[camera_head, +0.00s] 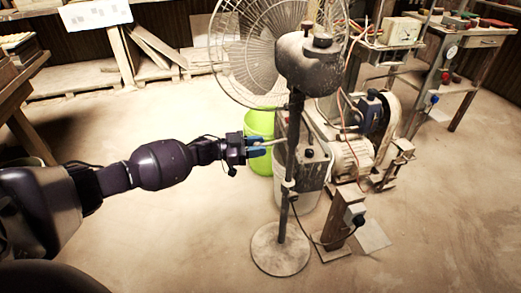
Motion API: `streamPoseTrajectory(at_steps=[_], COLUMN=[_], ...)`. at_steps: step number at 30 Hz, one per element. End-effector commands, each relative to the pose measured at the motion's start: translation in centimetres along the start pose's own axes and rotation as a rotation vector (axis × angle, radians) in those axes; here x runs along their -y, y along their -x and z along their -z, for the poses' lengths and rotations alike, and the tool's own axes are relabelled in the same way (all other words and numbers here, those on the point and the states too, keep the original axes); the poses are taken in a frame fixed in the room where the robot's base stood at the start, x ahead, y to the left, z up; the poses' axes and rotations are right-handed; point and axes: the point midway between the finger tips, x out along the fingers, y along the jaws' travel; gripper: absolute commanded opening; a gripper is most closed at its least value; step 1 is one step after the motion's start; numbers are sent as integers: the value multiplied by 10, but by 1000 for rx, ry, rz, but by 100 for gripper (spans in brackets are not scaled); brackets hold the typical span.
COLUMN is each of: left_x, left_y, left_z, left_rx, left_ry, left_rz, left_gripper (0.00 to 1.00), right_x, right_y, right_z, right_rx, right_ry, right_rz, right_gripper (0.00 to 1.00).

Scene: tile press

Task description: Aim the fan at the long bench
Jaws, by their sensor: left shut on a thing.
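A grey pedestal fan (308,62) stands upright in the middle of the head view, its motor housing toward me and its round wire grille facing away toward the back wall. Its dark pole runs down to a round base on the floor. My left gripper (258,147), with blue fingers, reaches in from the left. My right gripper is not in view.
A motor with a belt wheel (356,155) stands close on the right, with a wooden post (338,222) and a cable near the base. A wooden table edge (22,80) is at left. The floor in front is clear.

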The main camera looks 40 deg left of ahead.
Motion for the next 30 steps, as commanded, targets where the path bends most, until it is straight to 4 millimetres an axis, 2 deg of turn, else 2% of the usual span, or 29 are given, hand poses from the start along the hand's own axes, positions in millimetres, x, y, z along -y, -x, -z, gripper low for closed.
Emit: streamPoseTrajectory(at_steps=[14, 15, 19, 30], left_x=[2, 1, 1, 1], left_y=[-1, -1, -1, 4], left_z=[0, 1, 0, 0], left_rx=[-4, -4, -4, -2], left_ry=[0, -1, 0, 0], left_rz=[-11, -11, -12, -12], left_gripper=[0, 34, 54, 54], right_x=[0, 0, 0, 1], right_y=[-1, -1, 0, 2], right_z=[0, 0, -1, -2], right_rx=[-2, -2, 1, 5], right_ry=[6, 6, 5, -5], right_rz=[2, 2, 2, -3], right_gripper=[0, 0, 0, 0])
